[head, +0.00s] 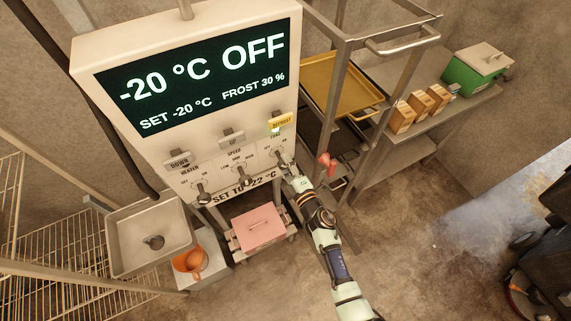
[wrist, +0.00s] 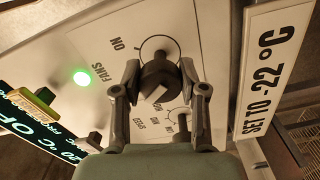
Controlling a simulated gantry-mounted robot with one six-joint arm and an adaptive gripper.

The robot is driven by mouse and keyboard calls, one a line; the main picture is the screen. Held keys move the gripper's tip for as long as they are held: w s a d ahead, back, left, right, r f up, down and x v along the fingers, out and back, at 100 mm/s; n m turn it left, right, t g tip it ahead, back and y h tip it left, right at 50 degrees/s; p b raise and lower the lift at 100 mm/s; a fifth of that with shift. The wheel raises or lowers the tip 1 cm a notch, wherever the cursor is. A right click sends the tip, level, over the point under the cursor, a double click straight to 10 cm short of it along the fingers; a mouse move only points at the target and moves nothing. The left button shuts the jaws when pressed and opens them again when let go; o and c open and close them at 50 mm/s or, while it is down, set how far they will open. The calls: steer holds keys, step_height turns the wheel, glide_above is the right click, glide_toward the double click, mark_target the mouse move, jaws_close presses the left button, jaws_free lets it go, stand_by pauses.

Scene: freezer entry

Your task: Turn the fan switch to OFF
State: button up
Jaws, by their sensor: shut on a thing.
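The fan switch is a dark round knob (wrist: 158,78) on the white control panel (head: 95,52), beside the printed words FANS and ON in the wrist view. My gripper (wrist: 160,92) has a finger on either side of the knob and is shut on it. In the head view my gripper (head: 286,167) is at the rightmost knob of the bottom row and partly covers it. A green lamp (wrist: 82,78) is lit near the FANS label. The OFF label cannot be made out, and the knob's exact pointing direction is unclear.
The speed knob (head: 240,178) and heater knob (head: 203,197) are left of my gripper. The display (head: 190,75) reads -20 °C OFF. A SET TO -22 °C sign (wrist: 268,70) is close to the knob. A rack with a yellow tray (head: 343,82) stands right of the panel.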

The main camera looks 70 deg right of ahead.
steer(key=o, duration=1.2)
steer(key=shift+c, duration=0.2)
steer(key=shift+s, duration=0.1)
steer(key=v, duration=1.2)
